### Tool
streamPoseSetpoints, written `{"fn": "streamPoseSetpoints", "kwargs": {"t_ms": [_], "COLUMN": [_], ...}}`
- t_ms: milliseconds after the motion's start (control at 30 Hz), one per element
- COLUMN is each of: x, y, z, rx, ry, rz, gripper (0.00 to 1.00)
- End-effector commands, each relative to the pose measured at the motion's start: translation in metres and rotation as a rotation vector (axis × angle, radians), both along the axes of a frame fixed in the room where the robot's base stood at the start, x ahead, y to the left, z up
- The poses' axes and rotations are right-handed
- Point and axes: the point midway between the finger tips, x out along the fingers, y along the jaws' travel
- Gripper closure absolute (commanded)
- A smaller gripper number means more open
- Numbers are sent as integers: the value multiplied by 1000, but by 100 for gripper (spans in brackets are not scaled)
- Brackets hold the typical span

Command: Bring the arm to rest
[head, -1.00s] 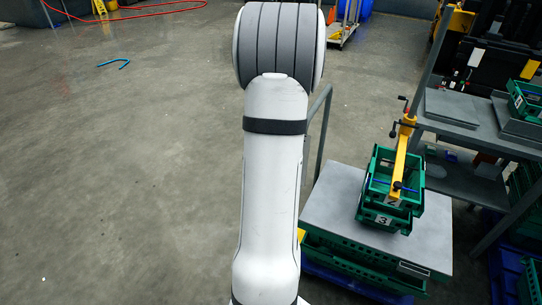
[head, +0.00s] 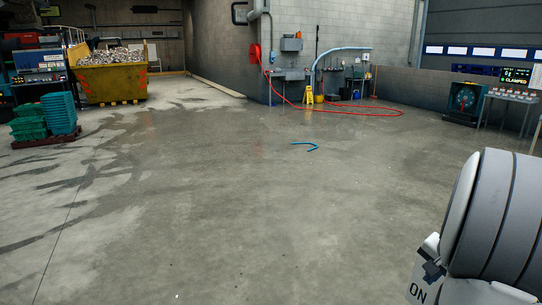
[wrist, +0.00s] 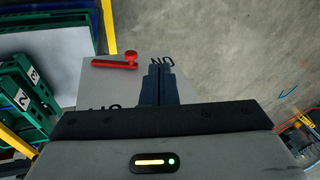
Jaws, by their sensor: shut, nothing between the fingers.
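My gripper (wrist: 158,72) shows in the wrist view as two dark fingers close together, shut with nothing between them. Below the fingers in that view is the black and grey body of my wrist. In the head view my arm fills the lower right corner, and a small dark part of my gripper (head: 433,262) shows beside it. A pale grey panel (wrist: 90,80) marked ON lies behind the fingers, with a red lever (wrist: 115,64) on it. The panel (head: 417,287) also shows in the head view. I cannot tell whether the fingers touch it.
Green crates (wrist: 22,85) numbered 2 and 3 and a grey tabletop (wrist: 62,42) are left in the wrist view, beside a yellow post (wrist: 109,28). A blue bent piece (head: 307,146) lies on wide open floor. A yellow skip (head: 112,85) and crate stacks (head: 60,113) stand far left.

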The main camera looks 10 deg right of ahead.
Motion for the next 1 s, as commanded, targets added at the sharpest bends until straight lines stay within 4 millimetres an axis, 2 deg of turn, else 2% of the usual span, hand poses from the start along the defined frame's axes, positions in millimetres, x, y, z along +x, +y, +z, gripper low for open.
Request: {"fn": "streamPoseSetpoints", "kwargs": {"t_ms": [33,100,233,400,500,600,700,833,1000], "x": [11,18,18,-5,-27,-48,-64,-76,-78], "y": [32,76,153,240,279,307,324,335,336], "z": [9,18,30,39,40,39,37,35,35], "rx": [-15,-33,-74,-136,-177,-213,-241,-262,-266], "ry": [7,24,53,85,100,110,119,123,125], "rz": [86,207,428,708,864,990,1083,1149,1159], "gripper": [100,100,100,100,100,100,100,100,100]}}
